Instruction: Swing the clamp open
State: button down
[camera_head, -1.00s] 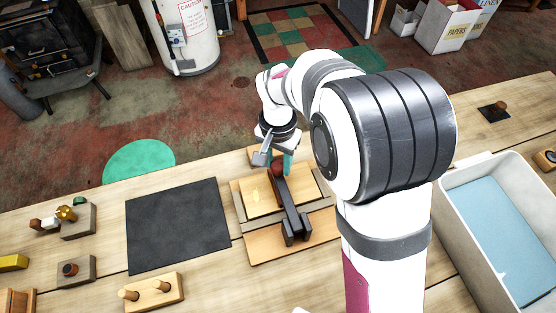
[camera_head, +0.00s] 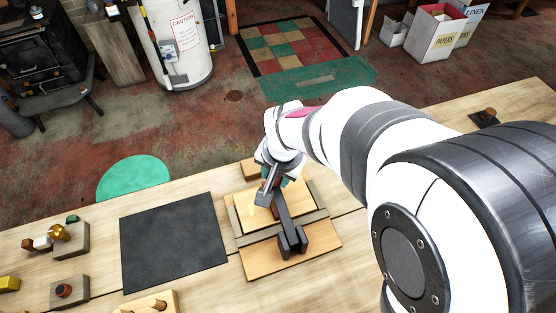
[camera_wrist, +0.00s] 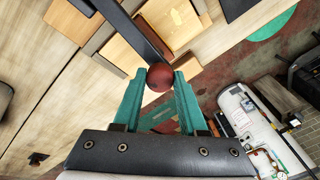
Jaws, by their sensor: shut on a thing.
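The clamp is a dark bar (camera_head: 280,211) pivoting from a black bracket (camera_head: 292,242) on a wooden base board (camera_head: 262,262). The bar lies low over the board, pointing away from me, with a reddish-brown ball knob at its far end. In the wrist view the knob (camera_wrist: 160,77) sits between the green fingertips of my gripper (camera_wrist: 160,82), which are shut on it. The dark bar (camera_wrist: 125,25) runs away from the knob there. In the head view my gripper (camera_head: 273,182) is at the far end of the bar and partly hides the knob.
A dark mat (camera_head: 173,243) lies left of the clamp board. Wooden blocks with small pieces (camera_head: 70,240) stand farther left, and a peg block (camera_head: 150,303) is at the front. My arm covers the right side of the bench.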

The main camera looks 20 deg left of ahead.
jog(key=s+d+r, duration=0.4)
jog(key=s+d, duration=0.5)
jog(key=shift+d+r+t+y, duration=0.15)
jog(key=shift+r+t+y, duration=0.25)
dwell(0.5)
